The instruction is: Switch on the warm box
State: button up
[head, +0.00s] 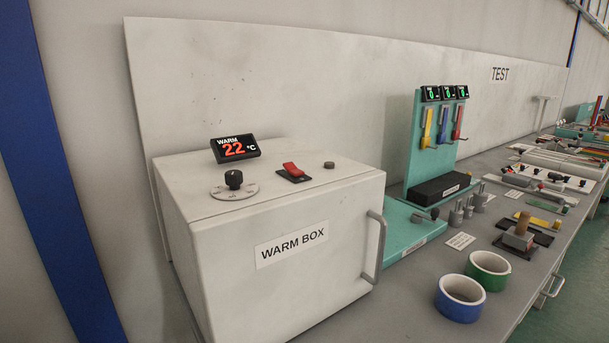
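The warm box (300,285) is a white cabinet labelled WARM BOX at the left front of the bench. On its top are a red rocker switch (293,170) in a black base, a black dial knob (234,180) on a round scale plate, and a small dark button (329,165). A black display (235,149) at the back of the top reads WARM 22 °C in red and white. The box's door is shut, with a grey handle (376,248) on its right side. My gripper is not in view.
Blue (460,298) and green (489,270) tape rolls stand right of the box on the grey bench. A teal test stand (432,150) with displays and hanging coloured clips is behind them. Several tools lie farther along. The space above the box top is clear.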

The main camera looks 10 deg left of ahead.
aim_at(293, 168)
jog(key=l+u, duration=0.35)
jog(key=l, duration=0.15)
jog(key=l+u, duration=0.35)
jog(key=l, duration=0.15)
jog(key=k+l+u, duration=0.15)
jog(key=l+u, duration=0.2)
jog(key=l, duration=0.1)
